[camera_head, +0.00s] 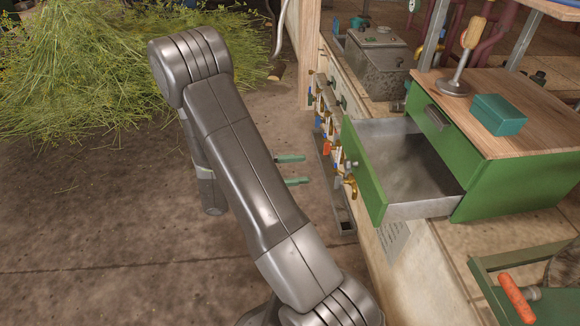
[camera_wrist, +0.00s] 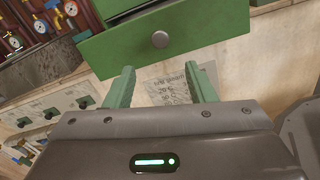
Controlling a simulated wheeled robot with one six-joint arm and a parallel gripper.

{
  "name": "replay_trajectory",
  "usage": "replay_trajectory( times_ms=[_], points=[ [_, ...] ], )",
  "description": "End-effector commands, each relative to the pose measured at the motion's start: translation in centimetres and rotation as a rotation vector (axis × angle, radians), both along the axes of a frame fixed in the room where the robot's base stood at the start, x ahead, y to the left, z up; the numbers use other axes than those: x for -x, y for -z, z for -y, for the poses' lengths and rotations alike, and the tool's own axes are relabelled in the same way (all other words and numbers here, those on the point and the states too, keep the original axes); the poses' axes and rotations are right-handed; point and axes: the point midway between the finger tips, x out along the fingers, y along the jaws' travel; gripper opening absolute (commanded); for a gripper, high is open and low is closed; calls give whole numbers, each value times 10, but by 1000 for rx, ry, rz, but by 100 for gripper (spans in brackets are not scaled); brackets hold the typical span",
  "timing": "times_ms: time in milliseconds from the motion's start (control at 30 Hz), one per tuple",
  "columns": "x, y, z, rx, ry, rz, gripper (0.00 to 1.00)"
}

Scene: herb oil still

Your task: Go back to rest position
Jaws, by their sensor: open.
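My gripper (camera_head: 292,170) is open and empty. In the head view its two green fingers show to the right of my arm, over the floor, left of the open green drawer (camera_head: 364,178). In the wrist view my gripper (camera_wrist: 163,88) has its fingers spread apart below the drawer front (camera_wrist: 200,32), with a paper note (camera_wrist: 172,88) on the counter wall seen between them. No object is between the fingers. Part of the gripper body is hidden behind my arm in the head view.
The drawer juts out from a green cabinet (camera_head: 520,182) on the counter. A teal box (camera_head: 498,114) and a wooden-handled tool (camera_head: 464,60) stand on its top. Several taps (camera_head: 350,183) line the counter's side. Cut herbs (camera_head: 90,65) are heaped at the left; the floor (camera_head: 80,220) before them is clear.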

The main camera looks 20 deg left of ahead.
Motion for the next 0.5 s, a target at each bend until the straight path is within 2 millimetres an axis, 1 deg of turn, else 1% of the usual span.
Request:
replay_trajectory(
  times_ms=[33,200,500],
  points=[
    [2,-1,-6,1,-2,-1,50],
    [6,0,-15,1,0,0,50],
    [7,0,-15,1,1,0,50]
  ],
)
